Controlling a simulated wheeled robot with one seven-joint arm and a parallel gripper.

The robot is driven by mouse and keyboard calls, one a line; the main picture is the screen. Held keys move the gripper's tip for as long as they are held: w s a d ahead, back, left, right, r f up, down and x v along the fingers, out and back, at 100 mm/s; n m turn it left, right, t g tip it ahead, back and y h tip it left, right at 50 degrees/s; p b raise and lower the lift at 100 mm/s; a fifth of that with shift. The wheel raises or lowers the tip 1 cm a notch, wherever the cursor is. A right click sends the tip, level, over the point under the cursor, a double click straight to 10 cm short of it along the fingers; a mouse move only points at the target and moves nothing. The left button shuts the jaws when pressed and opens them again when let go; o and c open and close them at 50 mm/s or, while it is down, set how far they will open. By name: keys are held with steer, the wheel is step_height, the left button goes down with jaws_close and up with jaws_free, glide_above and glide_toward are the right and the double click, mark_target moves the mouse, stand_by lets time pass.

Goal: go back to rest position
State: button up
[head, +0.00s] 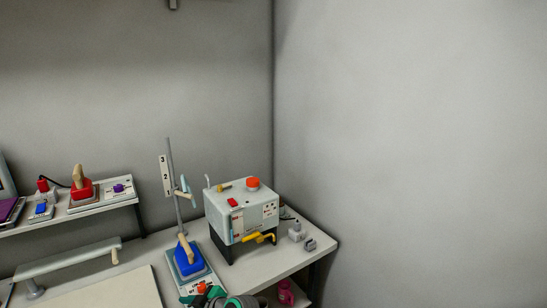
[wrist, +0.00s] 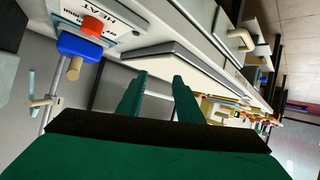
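My gripper (wrist: 158,95) shows in the wrist view as two dark green fingers standing apart, with nothing held between them. It is open and points over the workbench, which appears strongly tilted in that view. In the head view, a green and grey part of my arm shows at the bottom edge, just in front of the blue block (head: 188,260); the fingertips cannot be made out there.
A grey box machine (head: 241,213) with a red knob stands on the bench (head: 290,262) near the corner. Left of it is a pole (head: 174,190) with numbered labels. A raised shelf (head: 120,201) holds a red block (head: 80,190). The right wall side is clear.

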steer(key=s+d+f+m+t+h, duration=0.25)
steer(key=s+d+f+m, duration=0.2)
steer(key=s+f, duration=0.25)
steer(key=s+d+f+m+t+h, duration=0.1)
steer(key=s+d+f+m+t, duration=0.25)
steer(key=s+f+m, duration=0.35)
steer(key=s+d+f+m+t+h, duration=0.1)
steer(key=s+d+h, duration=0.1)
steer(key=s+d, duration=0.45)
steer(key=s+d+f+m+t+h, duration=0.1)
steer(key=s+d+m+t+h, duration=0.15)
steer(key=s, duration=0.65)
steer(key=s+d+r+h, duration=0.1)
steer(key=s+d+r, duration=0.4)
steer(key=s, duration=0.4)
steer(key=s+d+r+h, duration=0.2)
steer(key=s+d+r, duration=0.4)
steer(key=s, duration=0.4)
steer(key=shift+r+t, duration=0.45)
steer(key=shift+r, duration=0.45)
